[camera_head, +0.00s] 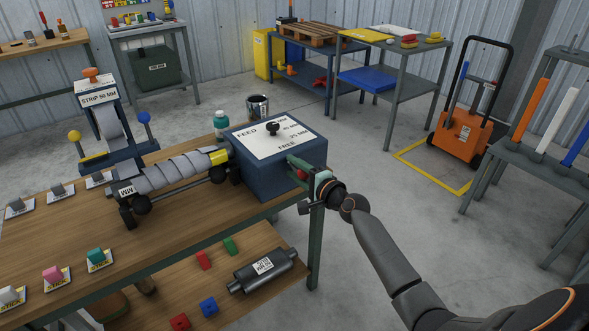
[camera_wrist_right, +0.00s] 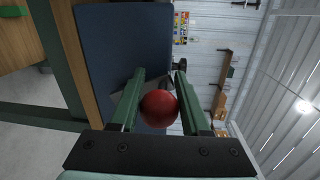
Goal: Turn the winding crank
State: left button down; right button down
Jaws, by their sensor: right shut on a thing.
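The winding machine is a dark blue box (camera_head: 290,176) at the right end of the wooden bench, with a white FEED label and a black knob (camera_head: 272,128) on top. The crank's red ball handle (camera_wrist_right: 158,108) sits between the two green fingers of my right gripper (camera_wrist_right: 160,100), which is shut on it. In the head view my right gripper (camera_head: 306,180) is at the box's right side and mostly hides the ball. A wrapped muffler (camera_head: 170,177) lies horizontally at the box's left side. My left gripper is not in view.
A strip dispenser (camera_head: 107,120) stands at the bench's back left. A muffler (camera_head: 263,270) and coloured blocks lie on the lower shelf.

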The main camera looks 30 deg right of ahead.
jog(key=c, duration=0.7)
grip_release()
jog(key=shift+s+f, duration=0.1)
jog(key=shift+f, duration=0.3)
jog(key=o, duration=0.3)
jog(key=shift+r, duration=0.15)
jog(key=s, duration=0.4)
jog(key=s+d+r, duration=0.1)
jog(key=s, duration=0.3)
jog(key=s+p, duration=0.1)
jog(key=s, duration=0.3)
jog(key=shift+s+d+r, duration=0.15)
jog(key=shift+d+r, duration=0.05)
jog(key=shift+d, duration=0.1)
